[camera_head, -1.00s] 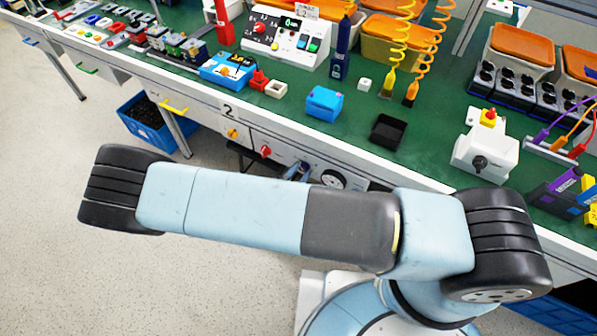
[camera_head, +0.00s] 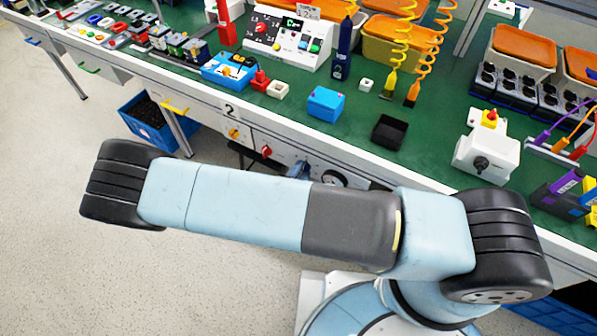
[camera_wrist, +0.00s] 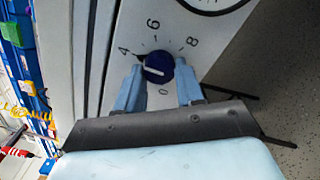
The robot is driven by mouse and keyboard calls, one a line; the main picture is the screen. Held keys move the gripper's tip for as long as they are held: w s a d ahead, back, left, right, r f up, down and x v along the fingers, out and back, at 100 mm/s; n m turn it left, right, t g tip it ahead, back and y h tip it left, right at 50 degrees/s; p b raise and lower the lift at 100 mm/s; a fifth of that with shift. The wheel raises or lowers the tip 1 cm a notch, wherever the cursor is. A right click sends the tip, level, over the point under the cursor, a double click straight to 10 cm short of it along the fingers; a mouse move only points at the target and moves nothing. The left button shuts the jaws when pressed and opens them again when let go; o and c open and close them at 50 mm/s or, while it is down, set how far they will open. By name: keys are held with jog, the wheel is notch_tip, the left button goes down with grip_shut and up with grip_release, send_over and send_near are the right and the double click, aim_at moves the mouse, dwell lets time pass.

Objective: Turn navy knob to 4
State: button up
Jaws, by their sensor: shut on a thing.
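The navy knob (camera_wrist: 158,66) is on a white panel (camera_wrist: 172,25) in the wrist view. Printed around it are 4 at upper left, 6 at the top, 8 at upper right and 0 below. Its white line lies nearly level, with the left end a little below the 4; I cannot tell its exact setting. My gripper (camera_wrist: 159,70) has one light-blue finger on each side of the knob and is shut on it. The left finger covers part of the scale. In the head view, my arm mostly hides this area.
A round dial (camera_head: 334,179) is beside the knob's place on the bench front. Red (camera_head: 266,151) and orange (camera_head: 234,133) knobs are further left. The green bench top (camera_head: 440,135) holds a blue box (camera_head: 325,104), a black tray (camera_head: 388,132) and a white switch box (camera_head: 486,155).

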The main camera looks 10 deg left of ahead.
jog(key=shift+m, duration=0.4)
jog(key=o, duration=1)
jog(key=shift+s+a, duration=0.1)
jog(key=shift+s, duration=0.1)
jog(key=v, duration=1.3)
jog(key=shift+s+a+f, duration=0.1)
jog(key=shift+s, duration=0.1)
